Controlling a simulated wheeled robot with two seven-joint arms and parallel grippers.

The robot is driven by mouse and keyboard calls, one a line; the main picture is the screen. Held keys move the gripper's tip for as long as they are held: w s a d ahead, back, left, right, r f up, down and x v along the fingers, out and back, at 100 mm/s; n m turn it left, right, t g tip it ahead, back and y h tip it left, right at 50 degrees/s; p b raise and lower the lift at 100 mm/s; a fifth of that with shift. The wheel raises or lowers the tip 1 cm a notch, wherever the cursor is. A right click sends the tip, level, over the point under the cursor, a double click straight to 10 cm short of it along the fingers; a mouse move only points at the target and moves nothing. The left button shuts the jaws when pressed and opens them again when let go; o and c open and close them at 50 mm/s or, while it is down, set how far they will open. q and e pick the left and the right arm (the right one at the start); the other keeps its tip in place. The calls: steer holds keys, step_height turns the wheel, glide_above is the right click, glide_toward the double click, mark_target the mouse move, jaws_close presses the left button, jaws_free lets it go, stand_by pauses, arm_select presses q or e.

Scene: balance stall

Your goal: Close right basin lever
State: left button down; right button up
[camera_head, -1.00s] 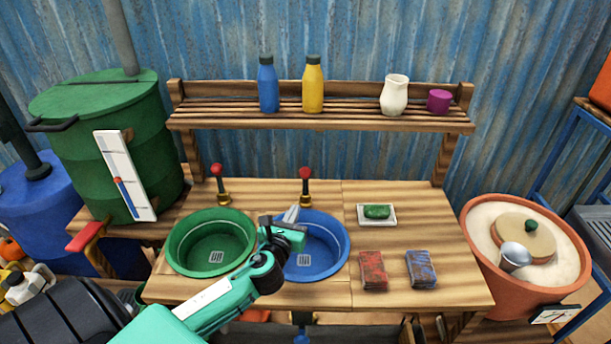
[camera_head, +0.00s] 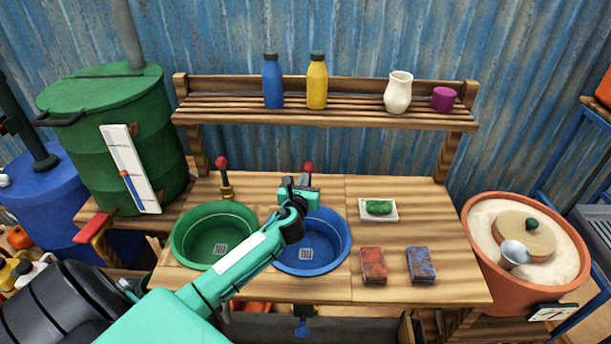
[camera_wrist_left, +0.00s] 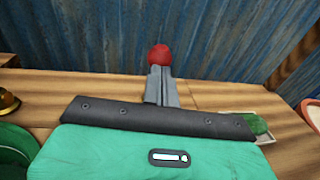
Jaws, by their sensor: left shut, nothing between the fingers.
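The right basin lever has a red knob (camera_head: 308,167) behind the blue basin (camera_head: 334,245); its stem and base are mostly hidden by my left gripper. My left gripper (camera_head: 306,180) is shut and empty, just in front of and below the knob. In the left wrist view the red knob (camera_wrist_left: 160,56) shows right beyond the tips of the shut fingers (camera_wrist_left: 159,76); I cannot tell whether they touch. The left lever (camera_head: 222,164), red-knobbed on a brass base, stands upright behind the green basin (camera_head: 184,246). My right gripper is not in view.
A soap dish with green soap (camera_head: 378,208) and red (camera_head: 373,263) and blue (camera_head: 420,264) blocks lie on the counter to the right. A shelf (camera_head: 215,116) with bottles, a jug and a cup is above. A green barrel (camera_head: 80,130) stands left, a terracotta pot (camera_head: 474,235) right.

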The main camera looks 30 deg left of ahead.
arm_select(q)
steer(key=shift+x, duration=0.8)
